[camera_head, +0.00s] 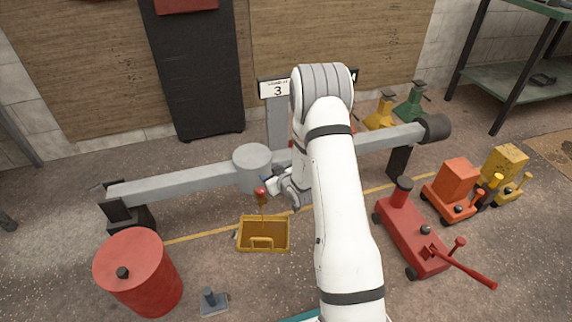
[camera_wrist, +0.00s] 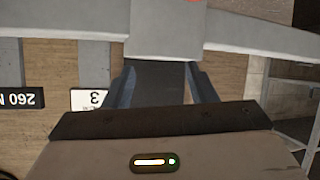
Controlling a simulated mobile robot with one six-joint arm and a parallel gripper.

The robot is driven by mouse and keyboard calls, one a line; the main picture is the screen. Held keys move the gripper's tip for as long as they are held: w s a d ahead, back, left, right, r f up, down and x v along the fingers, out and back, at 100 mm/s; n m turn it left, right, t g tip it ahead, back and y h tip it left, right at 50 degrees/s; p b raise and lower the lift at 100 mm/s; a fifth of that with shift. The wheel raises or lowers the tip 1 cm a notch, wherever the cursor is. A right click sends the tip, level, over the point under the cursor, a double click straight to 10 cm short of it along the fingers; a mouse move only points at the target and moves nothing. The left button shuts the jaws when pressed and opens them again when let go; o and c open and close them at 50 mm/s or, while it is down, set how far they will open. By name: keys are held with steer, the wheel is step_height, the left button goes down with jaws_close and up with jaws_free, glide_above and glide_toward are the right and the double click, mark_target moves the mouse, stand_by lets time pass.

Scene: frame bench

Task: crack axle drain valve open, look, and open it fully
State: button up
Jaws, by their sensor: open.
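A grey axle (camera_head: 180,184) spans the bench, with a round grey housing (camera_head: 252,165) near its middle. A small red valve handle (camera_head: 260,191) shows at the front underside of the housing. A thin brown streak, which looks like fluid, runs from below it towards a yellow tray (camera_head: 240,246) with brown in it. My gripper (camera_head: 274,186) is just right of the red handle. Whether they touch is unclear. In the wrist view my gripper (camera_wrist: 164,88) has its fingers apart with nothing visible between them. The grey axle (camera_wrist: 60,18) crosses the top there, with a red sliver at the upper edge.
A red drum (camera_head: 140,275) stands at front left, with a small grey stand (camera_head: 212,300) beside it. A red floor jack (camera_head: 412,235) and orange and yellow units (camera_head: 455,180) stand at right. A sign reading 3 (camera_head: 276,88) stands behind the axle.

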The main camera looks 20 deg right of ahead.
steer(key=s+r+m+g+h, duration=0.2)
steer(key=s+r+g, duration=0.4)
steer(key=s+r, duration=0.8)
steer(key=shift+s+r+m+g+h+p, duration=0.35)
steer(key=shift+r+h, duration=0.35)
steer(key=shift+r, duration=0.9)
